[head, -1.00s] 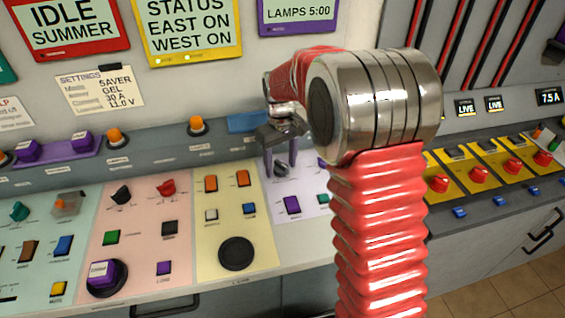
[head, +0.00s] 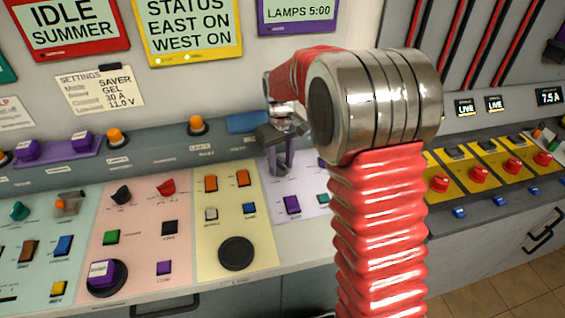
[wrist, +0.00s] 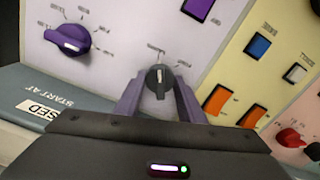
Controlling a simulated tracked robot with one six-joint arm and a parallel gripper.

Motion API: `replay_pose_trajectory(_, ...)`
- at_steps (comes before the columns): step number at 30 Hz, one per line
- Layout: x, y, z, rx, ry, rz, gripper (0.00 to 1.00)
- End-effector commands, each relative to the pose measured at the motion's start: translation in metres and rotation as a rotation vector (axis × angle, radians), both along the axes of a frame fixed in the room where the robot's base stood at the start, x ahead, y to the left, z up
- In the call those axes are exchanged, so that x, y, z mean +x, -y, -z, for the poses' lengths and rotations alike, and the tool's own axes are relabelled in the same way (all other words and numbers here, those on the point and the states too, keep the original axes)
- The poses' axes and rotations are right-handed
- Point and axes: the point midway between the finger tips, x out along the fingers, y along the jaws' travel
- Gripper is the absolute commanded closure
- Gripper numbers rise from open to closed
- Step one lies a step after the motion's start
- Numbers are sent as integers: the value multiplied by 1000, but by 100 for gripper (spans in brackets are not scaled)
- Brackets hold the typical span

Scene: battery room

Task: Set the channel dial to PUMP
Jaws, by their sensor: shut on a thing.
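My gripper (head: 281,168) is over the pale lilac panel (head: 313,211) in the head view, its fingers pointing down. In the wrist view my gripper (wrist: 160,96) is shut on a small dark dial (wrist: 159,79), one purple finger on each side. The dial's light pointer mark points up in that picture, toward small labels too blurred to read. A larger purple knob (wrist: 67,44) with a white mark sits apart on the same panel. I cannot read which one is named the channel dial.
A purple button (head: 292,204) and a teal button (head: 323,199) are on the lilac panel. A yellow panel (head: 221,236) with orange switches lies to its left. A grey ledge (head: 150,155) runs behind.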

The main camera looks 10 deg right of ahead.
Motion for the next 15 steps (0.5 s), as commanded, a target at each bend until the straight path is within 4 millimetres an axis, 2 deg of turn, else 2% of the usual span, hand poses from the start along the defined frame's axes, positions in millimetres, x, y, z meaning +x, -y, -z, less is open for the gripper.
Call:
replay_pose_trajectory(8,0,1,0,-3,1,108,87)
replay_pose_trajectory(15,0,1,0,-3,2,290,87)
